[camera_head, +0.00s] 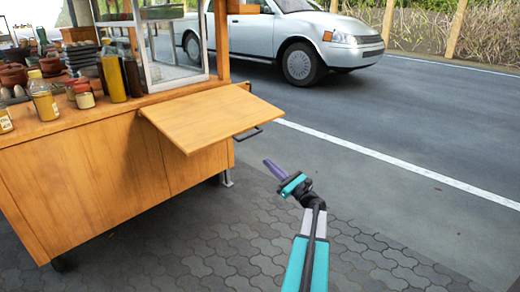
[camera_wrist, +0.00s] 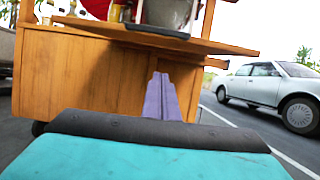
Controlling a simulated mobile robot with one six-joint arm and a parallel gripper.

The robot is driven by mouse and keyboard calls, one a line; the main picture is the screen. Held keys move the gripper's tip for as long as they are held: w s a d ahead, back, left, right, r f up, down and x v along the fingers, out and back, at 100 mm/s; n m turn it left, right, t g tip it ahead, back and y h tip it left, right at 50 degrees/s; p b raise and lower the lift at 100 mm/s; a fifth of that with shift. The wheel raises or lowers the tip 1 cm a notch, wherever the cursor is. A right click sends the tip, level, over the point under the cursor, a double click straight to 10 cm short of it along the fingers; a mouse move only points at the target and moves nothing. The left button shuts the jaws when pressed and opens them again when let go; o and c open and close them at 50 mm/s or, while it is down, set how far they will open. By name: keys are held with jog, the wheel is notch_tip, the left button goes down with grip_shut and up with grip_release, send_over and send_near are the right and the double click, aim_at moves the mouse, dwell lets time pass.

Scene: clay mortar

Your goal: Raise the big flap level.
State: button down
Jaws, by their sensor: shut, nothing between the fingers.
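The big flap (camera_head: 212,112) is a plain wooden board on the near right end of the wooden food cart. It sticks out from the cart, close to level; I cannot tell whether it is exactly level. In the wrist view the flap (camera_wrist: 180,38) shows nearly edge-on, above and beyond my fingers. My gripper (camera_head: 268,163), with purple fingers and a teal body, is to the right of the flap and looks lower than its edge. In the wrist view my gripper (camera_wrist: 160,78) has its fingers together, empty, pointing at the cart. It appears apart from the flap.
The cart body (camera_head: 90,180) stands on grey paving. Its counter carries bottles (camera_head: 43,97), jars and a glass case (camera_head: 175,50). A dark handle (camera_head: 248,134) shows beneath the flap's right side. A silver car (camera_head: 300,40) is on the road behind. Paving around my arm is clear.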

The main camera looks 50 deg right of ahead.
jog(key=shift+s+d+r+m+h, duration=0.2)
jog(key=shift+s+d, duration=0.2)
jog(key=shift+d, duration=0.05)
jog(key=shift+s+d+r+m+h, duration=0.2)
jog(key=shift+s+d, duration=0.15)
jog(key=shift+d, duration=0.05)
jog(key=w+r+b, duration=0.4)
jog(key=w+r, duration=0.4)
jog(key=shift+w+d+b, duration=0.2)
jog(key=shift+d+b, duration=0.1)
jog(key=shift+d, duration=0.05)
jog(key=shift+r, duration=0.1)
dwell(0.3)
